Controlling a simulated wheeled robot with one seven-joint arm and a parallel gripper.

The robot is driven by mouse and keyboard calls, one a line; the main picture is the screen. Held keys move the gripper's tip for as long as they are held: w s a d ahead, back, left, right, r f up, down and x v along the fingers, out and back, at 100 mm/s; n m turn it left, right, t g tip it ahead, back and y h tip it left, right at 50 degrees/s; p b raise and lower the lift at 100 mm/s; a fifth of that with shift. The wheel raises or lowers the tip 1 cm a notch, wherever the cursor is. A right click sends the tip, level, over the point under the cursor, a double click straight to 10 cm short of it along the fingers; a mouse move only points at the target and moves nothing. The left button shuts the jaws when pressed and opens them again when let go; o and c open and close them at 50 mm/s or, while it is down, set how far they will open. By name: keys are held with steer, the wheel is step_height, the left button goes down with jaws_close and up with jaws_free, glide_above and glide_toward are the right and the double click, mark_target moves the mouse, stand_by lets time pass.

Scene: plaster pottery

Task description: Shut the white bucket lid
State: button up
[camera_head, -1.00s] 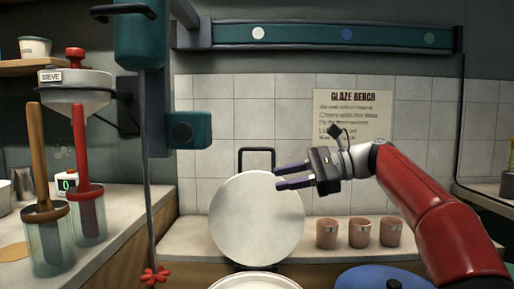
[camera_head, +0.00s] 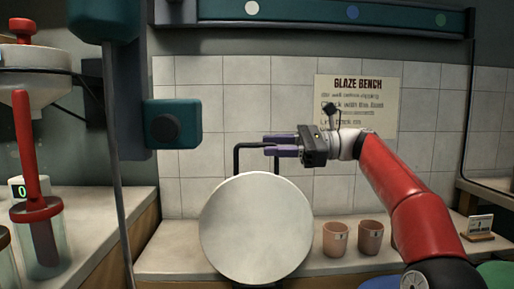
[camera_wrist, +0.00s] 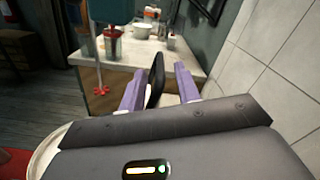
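The white lid (camera_head: 256,228) stands raised and upright, its round face toward me in the head view. A black bar handle (camera_head: 237,158) rises behind its top edge. My gripper (camera_head: 266,145) is at the top of this handle, above the lid. In the wrist view, the purple fingers (camera_wrist: 160,88) are apart, with a black upright piece (camera_wrist: 155,80), seemingly the handle, between them. I cannot tell whether they touch it. The bucket is out of the head view. A pale curved rim (camera_wrist: 45,150) shows at lower left in the wrist view; whether lid or bucket is unclear.
Two pink cups (camera_head: 336,239) (camera_head: 370,238) stand on the bench right of the lid, near my arm. A tiled wall (camera_head: 215,130) is close behind. A teal box (camera_head: 172,124) and grey pole (camera_head: 120,180) stand at left. A small sign (camera_head: 480,227) is at right.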

mark_target(259, 146)
steer(key=shift+a, duration=2)
jaws_close()
